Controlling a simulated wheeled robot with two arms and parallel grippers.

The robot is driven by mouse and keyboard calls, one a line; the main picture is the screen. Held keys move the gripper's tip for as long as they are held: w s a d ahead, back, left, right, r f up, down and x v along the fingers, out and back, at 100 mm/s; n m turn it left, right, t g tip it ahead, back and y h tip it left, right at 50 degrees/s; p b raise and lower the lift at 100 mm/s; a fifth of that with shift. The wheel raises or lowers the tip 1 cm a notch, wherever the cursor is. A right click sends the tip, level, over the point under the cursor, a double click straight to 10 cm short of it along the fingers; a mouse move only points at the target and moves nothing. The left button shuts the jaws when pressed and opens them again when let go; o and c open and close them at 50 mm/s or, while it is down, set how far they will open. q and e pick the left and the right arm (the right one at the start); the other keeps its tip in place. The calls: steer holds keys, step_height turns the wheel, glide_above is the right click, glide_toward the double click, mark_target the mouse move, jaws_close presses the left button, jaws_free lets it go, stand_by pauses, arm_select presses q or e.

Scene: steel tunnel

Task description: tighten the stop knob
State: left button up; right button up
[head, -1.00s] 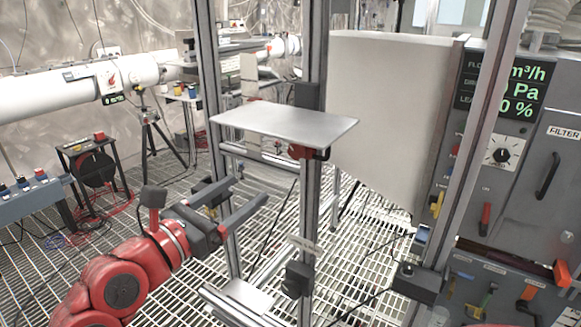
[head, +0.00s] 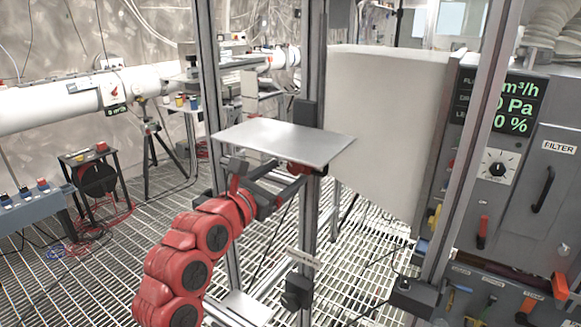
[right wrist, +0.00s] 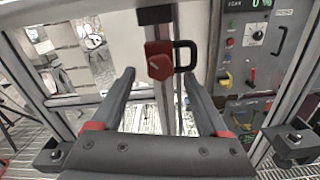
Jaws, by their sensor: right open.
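A red clamp block with a knob on its face (right wrist: 159,66) sits on the upright metal post (right wrist: 166,105) in the right wrist view. A black loop handle (right wrist: 185,56) sits just right of it. In the head view, the red block (head: 298,168) shows partly under the edge of the flat metal plate (head: 285,145). I take its knob to be the stop knob. My right gripper (head: 289,173) is open and empty, below the plate. In the wrist view, its fingertips (right wrist: 160,76) lie either side of the block; contact cannot be told. My left gripper is out of view.
The plate overhangs my right gripper. Metal uprights (head: 208,100) frame the area, with a black clamp (head: 297,287) low on the post. A white panel (head: 385,130) and a grey control cabinet (head: 540,200) stand at the right.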

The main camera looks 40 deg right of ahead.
mark_target(295, 166)
steer(key=shift+x, duration=1.45)
jaws_close()
